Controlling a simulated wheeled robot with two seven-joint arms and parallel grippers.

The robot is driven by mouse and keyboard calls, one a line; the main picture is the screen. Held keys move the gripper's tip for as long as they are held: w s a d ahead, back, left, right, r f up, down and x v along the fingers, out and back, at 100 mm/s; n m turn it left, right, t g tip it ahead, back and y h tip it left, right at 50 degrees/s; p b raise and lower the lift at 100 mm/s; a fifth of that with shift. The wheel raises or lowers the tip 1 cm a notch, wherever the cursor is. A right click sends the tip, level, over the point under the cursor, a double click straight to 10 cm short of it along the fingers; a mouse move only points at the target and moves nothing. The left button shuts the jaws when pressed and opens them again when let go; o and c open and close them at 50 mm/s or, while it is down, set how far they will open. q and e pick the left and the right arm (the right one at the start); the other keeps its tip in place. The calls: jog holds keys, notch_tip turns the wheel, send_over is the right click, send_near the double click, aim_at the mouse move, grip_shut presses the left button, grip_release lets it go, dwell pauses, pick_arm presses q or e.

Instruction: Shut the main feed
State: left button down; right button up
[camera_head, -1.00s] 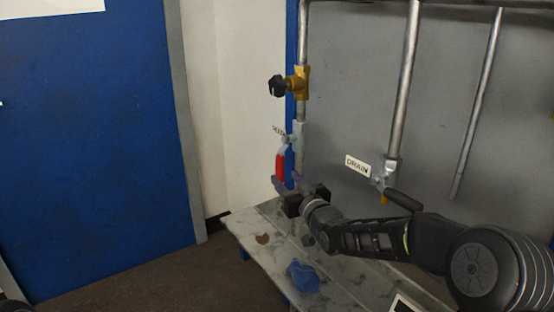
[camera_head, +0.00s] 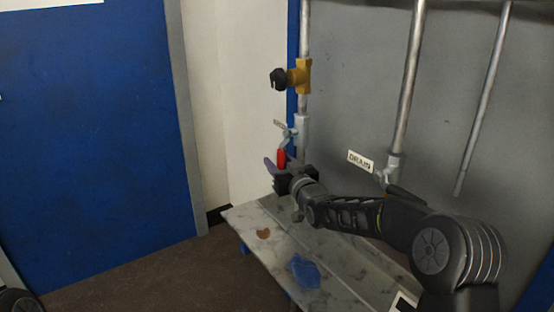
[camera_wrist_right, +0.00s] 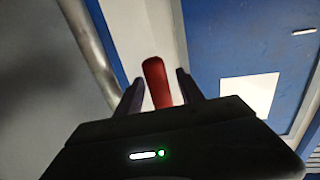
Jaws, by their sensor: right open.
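A red lever handle (camera_head: 281,158) hangs down from a valve (camera_head: 287,132) on the left vertical pipe. A small tag beside this valve is too blurred to read. My right gripper (camera_head: 276,167) is at the lower end of the red handle. In the right wrist view the red handle (camera_wrist_right: 157,82) stands between the two open fingers (camera_wrist_right: 160,92), with a gap on each side. My left gripper is not in view.
A yellow valve with a black knob (camera_head: 292,77) sits higher on the same pipe. A DRAIN label (camera_head: 360,161) marks another valve (camera_head: 388,168) to the right, partly behind my right arm. A marble-patterned bench (camera_head: 256,217) below carries a blue cloth-like item (camera_head: 304,272) and a brown piece (camera_head: 263,233).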

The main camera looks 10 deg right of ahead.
jog(key=shift+w+a, duration=0.2)
jog(key=shift+w, duration=0.65)
jog(key=shift+c, duration=0.4)
grip_shut()
dwell(0.4)
